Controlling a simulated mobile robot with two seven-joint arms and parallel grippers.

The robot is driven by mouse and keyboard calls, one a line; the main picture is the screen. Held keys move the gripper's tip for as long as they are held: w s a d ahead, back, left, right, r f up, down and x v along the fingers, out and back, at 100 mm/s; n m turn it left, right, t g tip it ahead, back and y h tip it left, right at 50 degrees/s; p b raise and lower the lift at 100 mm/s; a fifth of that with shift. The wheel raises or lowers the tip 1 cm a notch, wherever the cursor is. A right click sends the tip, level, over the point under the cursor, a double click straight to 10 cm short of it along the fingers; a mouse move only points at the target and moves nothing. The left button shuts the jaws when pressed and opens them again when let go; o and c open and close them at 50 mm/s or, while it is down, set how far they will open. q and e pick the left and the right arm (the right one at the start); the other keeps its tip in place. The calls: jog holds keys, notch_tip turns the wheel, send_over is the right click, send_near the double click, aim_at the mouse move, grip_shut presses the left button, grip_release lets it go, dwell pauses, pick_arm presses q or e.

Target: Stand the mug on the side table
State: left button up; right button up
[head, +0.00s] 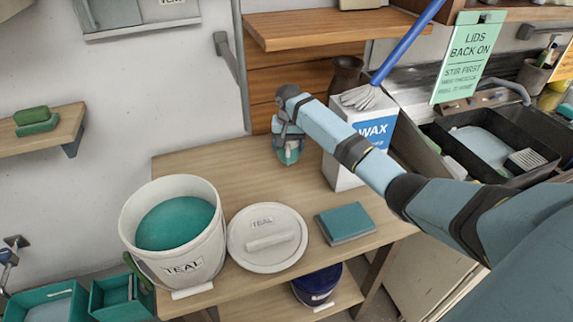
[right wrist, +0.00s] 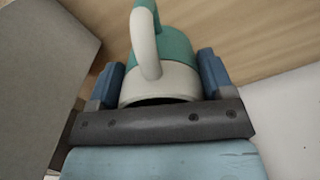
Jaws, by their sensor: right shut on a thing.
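The mug, teal with a pale rim and handle, shows in the right wrist view (right wrist: 172,60) and, small and partly covered, in the head view (head: 289,155). My right gripper (head: 288,138) is shut on it, with a finger on each side of the pale part in the right wrist view (right wrist: 160,88). The mug is over the back part of the wooden side table (head: 215,150), left of the wax box. I cannot tell whether its base touches the wood. My left gripper is not in view.
A bucket of teal glaze (head: 180,268), a round lid (head: 267,252) and a teal block (head: 345,222) stand along the table's front. The white wax box (head: 341,170) stands close right of the gripper. Bare wood lies left of the mug.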

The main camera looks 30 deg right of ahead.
jog(key=shift+s+f, duration=0.15)
jog(key=shift+f, duration=3.05)
jog(key=shift+f, duration=0.15)
jog(key=o, duration=1.2)
notch_tip(320, 180, up, 12)
jog(key=shift+r, duration=0.15)
